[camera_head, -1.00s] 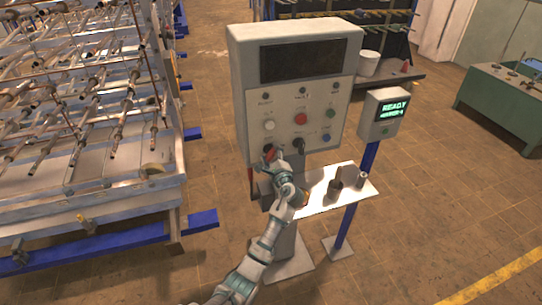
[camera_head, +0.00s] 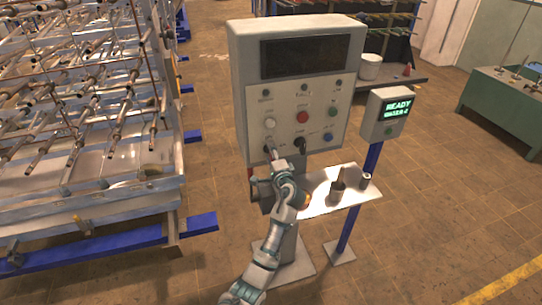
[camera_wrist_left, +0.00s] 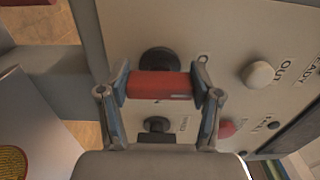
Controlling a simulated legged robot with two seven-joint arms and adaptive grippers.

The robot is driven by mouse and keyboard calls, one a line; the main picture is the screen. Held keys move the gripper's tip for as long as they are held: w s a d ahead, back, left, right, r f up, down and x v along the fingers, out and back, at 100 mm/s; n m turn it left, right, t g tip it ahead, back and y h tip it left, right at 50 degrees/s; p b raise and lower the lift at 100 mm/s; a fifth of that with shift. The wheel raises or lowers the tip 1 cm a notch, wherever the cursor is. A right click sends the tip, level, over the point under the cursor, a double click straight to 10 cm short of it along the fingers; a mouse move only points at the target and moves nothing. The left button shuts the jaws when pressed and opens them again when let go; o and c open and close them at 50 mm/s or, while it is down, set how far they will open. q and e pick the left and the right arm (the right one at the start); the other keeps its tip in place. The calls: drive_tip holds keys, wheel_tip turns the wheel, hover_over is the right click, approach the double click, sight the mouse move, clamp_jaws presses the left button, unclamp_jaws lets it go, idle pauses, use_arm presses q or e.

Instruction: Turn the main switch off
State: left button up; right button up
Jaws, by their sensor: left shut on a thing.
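The control box (camera_head: 240,90) stands upright in the middle of the head view, with a dark screen and several buttons and knobs. The main switch (camera_wrist_left: 160,84) has a red handle on a round black base at the box's lower left. In the left wrist view the handle lies across the picture between the fingers. My left gripper (camera_head: 269,152) is shut on this red handle, largely covering it in the head view; it also shows in the left wrist view (camera_wrist_left: 161,92). A "0" mark shows beside the base. My right gripper is not in view.
A black knob (camera_head: 299,145) sits close to the right of the switch. A small shelf (camera_head: 318,204) below holds a cup (camera_head: 338,192). A green READY display (camera_head: 397,107) stands on a blue post. A pipe rack (camera_head: 90,120) is at left.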

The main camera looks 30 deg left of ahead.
use_arm(q)
drive_tip(key=shift+d+f, duration=0.1)
drive_tip(key=shift+f, duration=0.2)
drive_tip(key=o, duration=1.2)
drive_tip(key=shift+w, duration=0.1)
drive_tip(key=shift+c, duration=0.2)
drive_tip(key=shift+w, duration=0.15)
